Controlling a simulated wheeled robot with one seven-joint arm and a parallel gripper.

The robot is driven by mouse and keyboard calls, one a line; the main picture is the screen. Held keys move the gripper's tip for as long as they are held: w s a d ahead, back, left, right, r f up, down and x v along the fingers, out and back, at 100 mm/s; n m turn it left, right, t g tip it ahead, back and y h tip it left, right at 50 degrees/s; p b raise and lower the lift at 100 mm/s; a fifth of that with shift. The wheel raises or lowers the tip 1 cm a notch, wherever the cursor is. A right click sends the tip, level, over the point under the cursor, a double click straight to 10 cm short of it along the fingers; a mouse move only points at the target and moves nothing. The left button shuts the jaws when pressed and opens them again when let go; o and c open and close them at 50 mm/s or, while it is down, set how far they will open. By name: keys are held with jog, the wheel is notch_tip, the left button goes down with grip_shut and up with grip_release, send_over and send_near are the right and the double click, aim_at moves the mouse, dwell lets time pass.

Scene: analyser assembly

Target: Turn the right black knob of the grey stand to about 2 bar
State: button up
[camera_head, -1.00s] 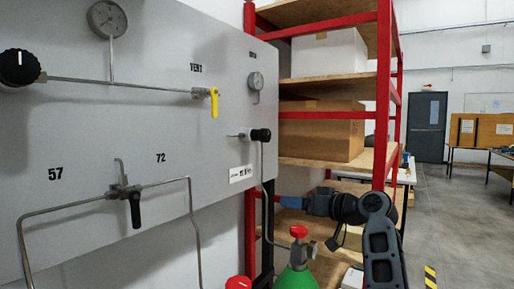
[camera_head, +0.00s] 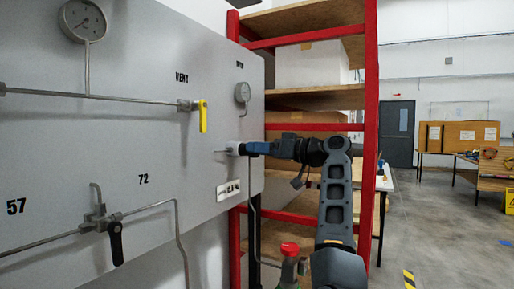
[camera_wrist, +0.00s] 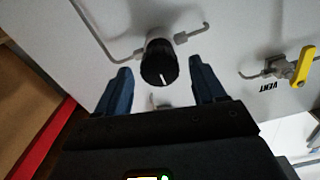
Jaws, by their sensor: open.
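The right black knob (camera_wrist: 160,62) shows in the wrist view, a dark cylinder on the panel with a white mark on its face. My gripper (camera_wrist: 161,84) is open, with one blue finger on each side of the knob and a visible gap to each. In the head view my gripper (camera_head: 248,149) is at the right part of the grey stand (camera_head: 150,140) and hides the knob; only its pale fitting shows. The small gauge (camera_head: 242,92) above it is too small to read.
A yellow VENT lever (camera_head: 202,116) and a black lever valve (camera_head: 115,241) with thin pipes are on the panel. A red shelf rack (camera_head: 371,90) with boxes stands behind my arm. A red-topped cylinder (camera_head: 289,250) stands below. Floor at right is open.

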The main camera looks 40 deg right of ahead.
jog(key=shift+x, duration=0.8)
jog(key=shift+c, duration=0.3)
jog(key=c, duration=0.9)
jog(key=shift+c, duration=0.2)
